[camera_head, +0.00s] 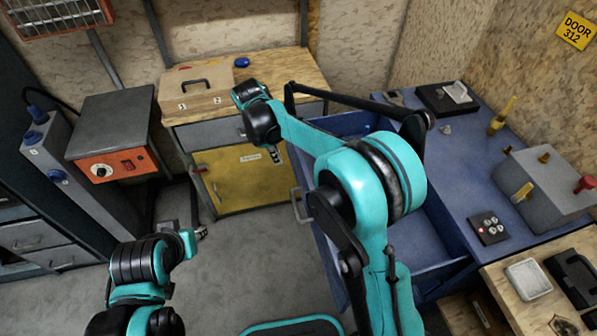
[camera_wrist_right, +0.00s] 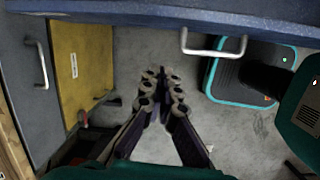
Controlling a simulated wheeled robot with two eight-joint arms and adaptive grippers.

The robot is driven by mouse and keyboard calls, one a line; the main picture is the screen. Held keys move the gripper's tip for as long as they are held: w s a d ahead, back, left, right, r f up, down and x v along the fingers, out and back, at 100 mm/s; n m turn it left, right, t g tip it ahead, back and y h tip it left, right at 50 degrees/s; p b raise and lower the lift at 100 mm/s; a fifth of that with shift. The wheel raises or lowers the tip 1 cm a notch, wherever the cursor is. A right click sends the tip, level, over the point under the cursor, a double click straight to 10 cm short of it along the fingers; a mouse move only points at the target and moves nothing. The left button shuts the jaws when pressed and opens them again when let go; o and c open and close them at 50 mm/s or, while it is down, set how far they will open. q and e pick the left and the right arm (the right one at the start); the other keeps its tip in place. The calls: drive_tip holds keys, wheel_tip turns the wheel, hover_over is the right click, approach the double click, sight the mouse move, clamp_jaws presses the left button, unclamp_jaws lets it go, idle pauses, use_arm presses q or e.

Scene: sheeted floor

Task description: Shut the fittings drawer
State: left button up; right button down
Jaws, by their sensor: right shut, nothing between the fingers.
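A blue drawer (camera_head: 433,264) stands pulled out to the left from the blue workbench (camera_head: 452,170); I cannot read a label naming it the fittings drawer. Its pale handle (camera_head: 300,205) is on its left-facing front. In the right wrist view its front shows along the top, with the handle (camera_wrist_right: 214,47) below the edge. My right gripper (camera_head: 275,155) is shut and empty, pointing down in front of the drawer front, apart from the handle. It also shows in the right wrist view (camera_wrist_right: 162,85). My left gripper (camera_head: 201,232) is low over the floor at the left, its fingers too small to judge. My right arm hides part of the drawer.
A wooden-topped cabinet with a yellow door (camera_head: 238,180) stands behind the right gripper. A grey box with an orange panel (camera_head: 117,167) is at left. A grey drawer unit (camera_head: 40,235) stands far left. The grey floor (camera_head: 240,260) between is clear.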

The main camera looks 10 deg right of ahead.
drive_tip(key=w+d+f+b, duration=0.1)
drive_tip(key=d+f+b, duration=0.1)
drive_tip(key=f, duration=0.4)
drive_tip(key=d+f+n+b, duration=0.1)
drive_tip(key=d+f+b, duration=0.2)
drive_tip(key=f, duration=0.3)
drive_tip(key=shift+w+n+b, duration=0.3)
drive_tip(key=shift+w+b, duration=0.05)
drive_tip(key=shift+d, duration=0.1)
